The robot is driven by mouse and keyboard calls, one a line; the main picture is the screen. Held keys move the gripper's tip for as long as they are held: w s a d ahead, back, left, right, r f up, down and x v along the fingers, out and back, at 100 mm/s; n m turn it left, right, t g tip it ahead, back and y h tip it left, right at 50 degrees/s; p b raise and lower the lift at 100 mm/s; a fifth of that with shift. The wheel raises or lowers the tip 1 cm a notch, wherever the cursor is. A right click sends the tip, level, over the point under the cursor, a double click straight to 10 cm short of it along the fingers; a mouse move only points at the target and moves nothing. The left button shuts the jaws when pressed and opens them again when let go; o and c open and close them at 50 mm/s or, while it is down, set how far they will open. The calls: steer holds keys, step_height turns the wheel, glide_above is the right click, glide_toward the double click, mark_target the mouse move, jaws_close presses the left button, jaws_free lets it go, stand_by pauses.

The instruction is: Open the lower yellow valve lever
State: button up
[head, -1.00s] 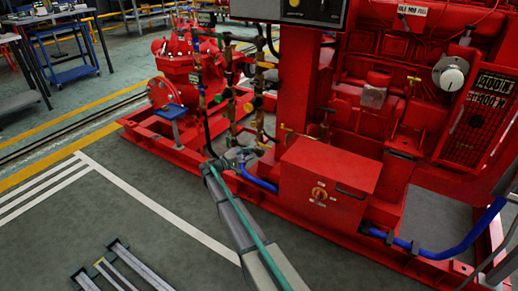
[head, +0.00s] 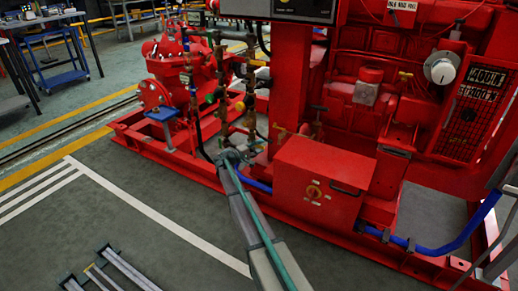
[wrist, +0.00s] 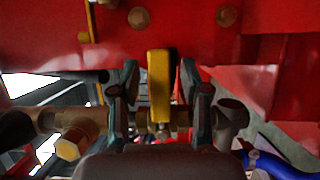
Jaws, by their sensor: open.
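The yellow valve lever (wrist: 159,85) stands upright in the middle of the wrist view, in front of a red panel. It sits on a horizontal brass-coloured pipe fitting. My gripper (wrist: 158,92) is open, with one finger on each side of the lever. A gap shows on both sides near the fingertips; contact lower down cannot be told. In the head view my gripper (head: 230,157) is at the foot of the pipework, left of the red box, and it hides the lever there.
A red box (head: 320,180) with a round switch stands right of my gripper. A blue hose (head: 254,184) runs close beside it. Vertical pipes (head: 222,95) with valves rise behind. A hex brass fitting (wrist: 75,140) is left of the fingers. The floor in front (head: 150,215) is mostly clear.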

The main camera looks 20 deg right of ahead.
jaws_close()
steer(key=shift+d, duration=0.1)
stand_by(0.4)
